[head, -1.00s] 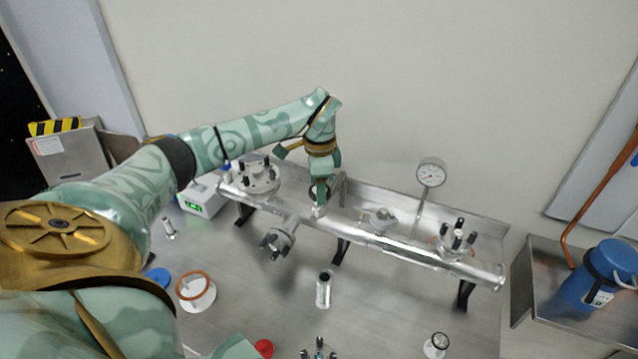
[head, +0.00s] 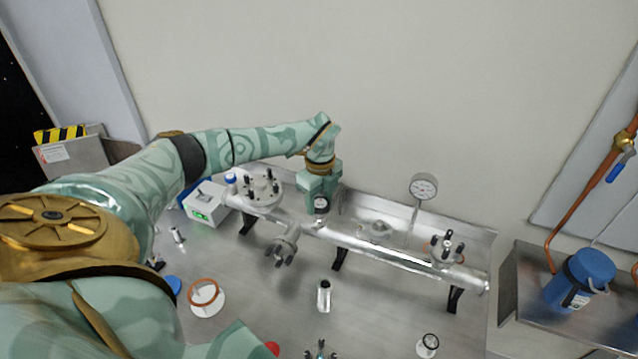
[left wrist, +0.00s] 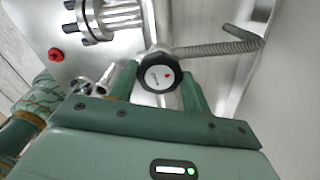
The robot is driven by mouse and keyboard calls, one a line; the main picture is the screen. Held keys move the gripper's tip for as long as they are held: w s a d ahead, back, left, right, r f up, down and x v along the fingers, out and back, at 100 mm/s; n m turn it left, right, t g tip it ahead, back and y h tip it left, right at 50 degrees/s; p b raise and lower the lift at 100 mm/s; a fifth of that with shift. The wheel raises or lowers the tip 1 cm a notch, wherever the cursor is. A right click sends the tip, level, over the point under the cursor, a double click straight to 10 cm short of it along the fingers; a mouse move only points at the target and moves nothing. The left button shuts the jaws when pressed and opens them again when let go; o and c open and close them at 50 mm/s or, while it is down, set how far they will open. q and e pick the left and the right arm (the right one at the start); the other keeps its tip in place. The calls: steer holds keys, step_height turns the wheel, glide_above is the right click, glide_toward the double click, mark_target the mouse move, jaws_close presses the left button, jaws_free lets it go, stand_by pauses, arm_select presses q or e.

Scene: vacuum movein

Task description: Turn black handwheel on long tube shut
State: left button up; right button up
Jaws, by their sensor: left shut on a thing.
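The long steel tube (head: 385,252) lies level on black feet along the back of the bench. The black handwheel (head: 321,204), with a pale face, sits on top of it left of the middle. My left gripper (head: 320,198) reaches down from above and is shut on the handwheel. My right gripper is not in view.
A round gauge (head: 423,187) stands behind the tube. Bolted flanges sit at the tube's left (head: 262,192) and right (head: 446,248). A box with a green display (head: 206,205) is at the left. A blue flask (head: 580,280) stands on the right side table.

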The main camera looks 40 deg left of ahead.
mark_target(320, 203)
arm_select(q)
steer(key=m+p, duration=0.1)
steer(key=m, duration=0.2)
steer(key=m+p, duration=0.2)
steer(key=m, duration=0.1)
steer(key=shift+w+r, duration=0.1)
steer(key=shift+r, duration=0.1)
steer(key=m+p, duration=0.1)
steer(key=m, duration=0.5)
steer(key=shift+m+p, duration=0.35)
steer(key=shift+m, duration=0.05)
steer(key=m, duration=0.3)
steer(key=shift+m+p, duration=0.3)
steer(key=shift+f+m, duration=0.1)
steer(key=shift+m, duration=2)
steer(key=o, duration=1)
steer(key=shift+c, duration=0.2)
step_height(320, 203, up, 16)
steer(key=p, duration=0.1)
